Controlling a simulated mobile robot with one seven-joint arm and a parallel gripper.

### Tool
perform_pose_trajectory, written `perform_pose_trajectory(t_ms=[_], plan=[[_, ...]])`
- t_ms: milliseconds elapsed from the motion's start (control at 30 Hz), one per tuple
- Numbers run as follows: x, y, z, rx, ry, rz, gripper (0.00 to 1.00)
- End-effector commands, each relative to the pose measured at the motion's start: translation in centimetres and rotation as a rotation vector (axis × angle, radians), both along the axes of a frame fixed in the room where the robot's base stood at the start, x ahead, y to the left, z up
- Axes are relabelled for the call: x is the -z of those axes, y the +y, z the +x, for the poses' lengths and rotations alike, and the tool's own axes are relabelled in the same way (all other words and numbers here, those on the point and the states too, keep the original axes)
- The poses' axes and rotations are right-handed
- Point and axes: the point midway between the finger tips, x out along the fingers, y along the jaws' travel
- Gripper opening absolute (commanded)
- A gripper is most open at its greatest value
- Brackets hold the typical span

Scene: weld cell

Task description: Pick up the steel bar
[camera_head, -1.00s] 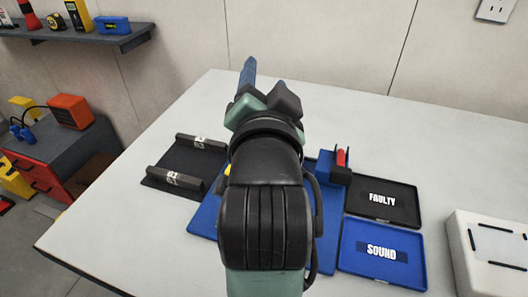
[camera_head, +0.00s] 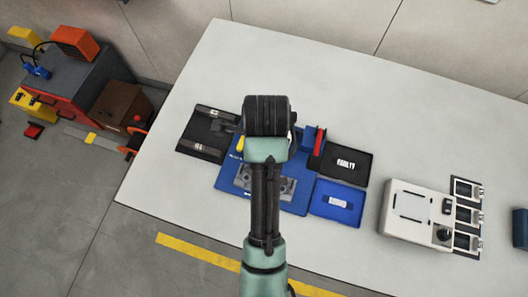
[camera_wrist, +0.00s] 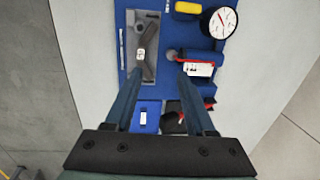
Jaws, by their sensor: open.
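A grey metal plate (camera_wrist: 129,32) lies on the blue mat (camera_wrist: 178,94), left of my fingers in the wrist view. A darker bar-like shape (camera_wrist: 149,68) with a small white label shows on it; it looks like the steel bar, but its outline is unclear. In the head view the plate (camera_head: 246,182) is partly covered by my arm. My gripper (camera_wrist: 162,73) is open and empty, pointing down above the mat. In the head view my wrist and arm hide its fingers.
A dial gauge (camera_wrist: 218,22), a yellow piece (camera_wrist: 187,7) and a blue block (camera_wrist: 203,56) with red on it stand near my right finger. A blue tray (camera_head: 345,211) and a black tray (camera_head: 357,163) lie right of the mat. A dark rack (camera_head: 198,135) lies left. A pale control box (camera_head: 412,207) stands right.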

Motion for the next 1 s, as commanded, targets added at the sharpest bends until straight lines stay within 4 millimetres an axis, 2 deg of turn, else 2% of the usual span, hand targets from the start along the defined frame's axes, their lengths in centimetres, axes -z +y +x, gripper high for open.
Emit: perform_pose_trajectory(t_ms=[33, 233, 600, 1000], plan=[[-1.1, 0.0, -1.0, 0.033, 0.044, 0.004, 0.55], [-0.7, 0.0, -3.0, 0.107, 0.130, 0.008, 0.55], [5.5, 0.0, -3.1, 0.112, 0.135, 0.008, 0.55], [8.7, 0.2, -3.1, 0.111, 0.135, 0.008, 0.55]])
